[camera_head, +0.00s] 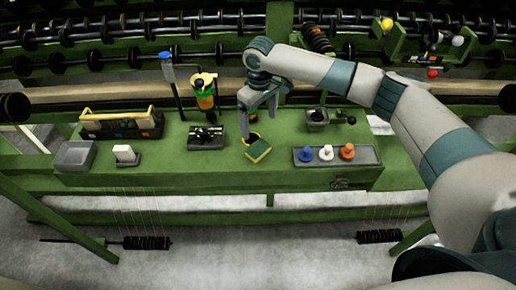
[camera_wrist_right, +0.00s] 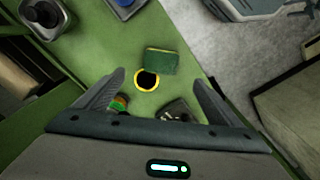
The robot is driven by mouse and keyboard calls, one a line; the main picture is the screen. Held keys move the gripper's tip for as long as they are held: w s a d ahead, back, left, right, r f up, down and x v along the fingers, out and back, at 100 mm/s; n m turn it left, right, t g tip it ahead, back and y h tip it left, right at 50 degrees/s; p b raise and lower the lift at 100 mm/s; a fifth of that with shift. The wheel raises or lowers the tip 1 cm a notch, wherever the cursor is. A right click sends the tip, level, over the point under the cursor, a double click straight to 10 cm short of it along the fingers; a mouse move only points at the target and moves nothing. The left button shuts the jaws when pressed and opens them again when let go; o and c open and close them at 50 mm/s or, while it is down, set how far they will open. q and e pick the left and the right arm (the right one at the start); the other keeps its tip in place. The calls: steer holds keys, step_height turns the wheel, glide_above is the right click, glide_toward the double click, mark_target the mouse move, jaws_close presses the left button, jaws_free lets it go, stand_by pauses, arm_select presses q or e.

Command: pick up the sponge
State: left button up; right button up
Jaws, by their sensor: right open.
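The sponge (camera_head: 258,151) is a small block with a yellow side and a dark green face, lying on the green bench (camera_head: 210,178). In the right wrist view the sponge (camera_wrist_right: 161,61) lies past my fingertips, beside a yellow ring around a dark opening (camera_wrist_right: 147,80). My right gripper (camera_head: 258,122) is open and points down above the bench, just behind the sponge. Its two fingers show spread apart in the right wrist view (camera_wrist_right: 157,82), with nothing held between them. The sponge is apart from both fingers. My left gripper is not in view.
A grey tray (camera_head: 374,155) with blue, white and orange pegs lies to the right. A dark tray (camera_head: 206,147) and a green-orange bottle (camera_head: 205,95) stand to the left. A yellow-handled toolbox (camera_head: 122,122) and grey bin (camera_head: 75,155) are farther left. The bench's front is mostly bare.

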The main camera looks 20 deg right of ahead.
steer(key=p, duration=0.2)
glide_above(258, 148)
steer(key=f, duration=0.5)
steer(key=shift+d+f, duration=0.2)
steer(key=shift+f, duration=0.9)
steer(key=shift+a+f+p, duration=0.1)
steer(key=shift+f+p, duration=0.35)
steer(key=shift+f, duration=0.15)
step_height(258, 148, down, 3)
steer(key=shift+f+p, duration=0.1)
steer(key=shift+p, duration=0.45)
steer(key=shift+f, duration=0.4)
